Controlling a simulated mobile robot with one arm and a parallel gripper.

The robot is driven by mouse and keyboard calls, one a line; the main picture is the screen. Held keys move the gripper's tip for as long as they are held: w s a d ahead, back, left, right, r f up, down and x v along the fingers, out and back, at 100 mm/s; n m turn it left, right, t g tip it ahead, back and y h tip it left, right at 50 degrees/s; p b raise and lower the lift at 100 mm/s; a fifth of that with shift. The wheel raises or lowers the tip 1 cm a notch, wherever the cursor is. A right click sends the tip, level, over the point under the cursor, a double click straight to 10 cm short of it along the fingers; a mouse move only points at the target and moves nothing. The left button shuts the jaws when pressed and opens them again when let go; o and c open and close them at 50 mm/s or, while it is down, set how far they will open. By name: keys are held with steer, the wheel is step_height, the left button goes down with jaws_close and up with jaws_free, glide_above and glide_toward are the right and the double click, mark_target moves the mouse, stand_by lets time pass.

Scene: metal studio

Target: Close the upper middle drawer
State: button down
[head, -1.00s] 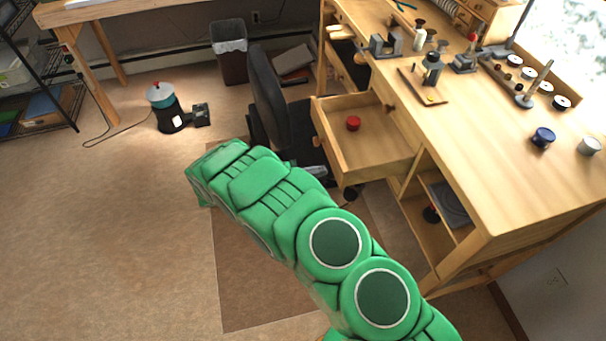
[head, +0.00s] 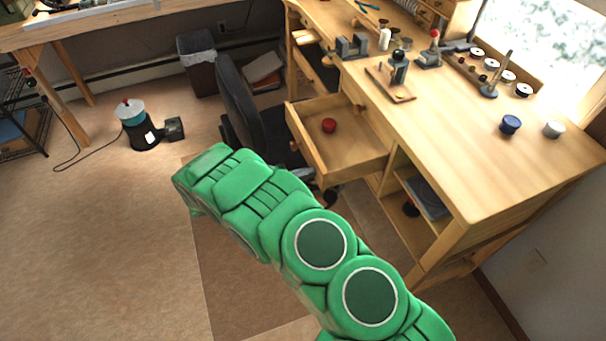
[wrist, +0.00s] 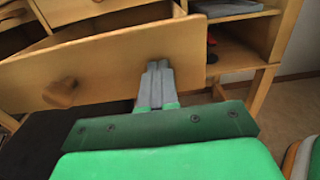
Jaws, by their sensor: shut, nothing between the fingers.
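The open wooden drawer (head: 352,155) sticks out of the workbench, with a red round object (head: 328,125) inside. Its front panel (wrist: 105,68) fills the upper left of the wrist view, with a round wooden knob (wrist: 60,93) left of my fingers. My gripper (wrist: 158,66) is shut and empty. Its fingertips overlap the right part of the panel, right of the knob. I cannot tell whether they touch it. In the head view my green arm reaches toward the drawer front and the fingertips are hard to make out.
The workbench top (head: 480,150) holds a vise, bottles, spools and small jars. An open shelf (head: 410,215) lies right of the drawer. A dark chair (head: 240,100) stands just left of the drawer. A bin (head: 198,65) is farther back. Open floor lies at left.

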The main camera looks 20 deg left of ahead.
mark_target(330, 167)
steer(key=x, duration=2.2)
steer(key=shift+w+d, duration=0.25)
steer(key=shift+d, duration=0.05)
steer(key=shift+w+d, duration=0.1)
steer(key=v, duration=1.5)
steer(key=shift+w, duration=0.1)
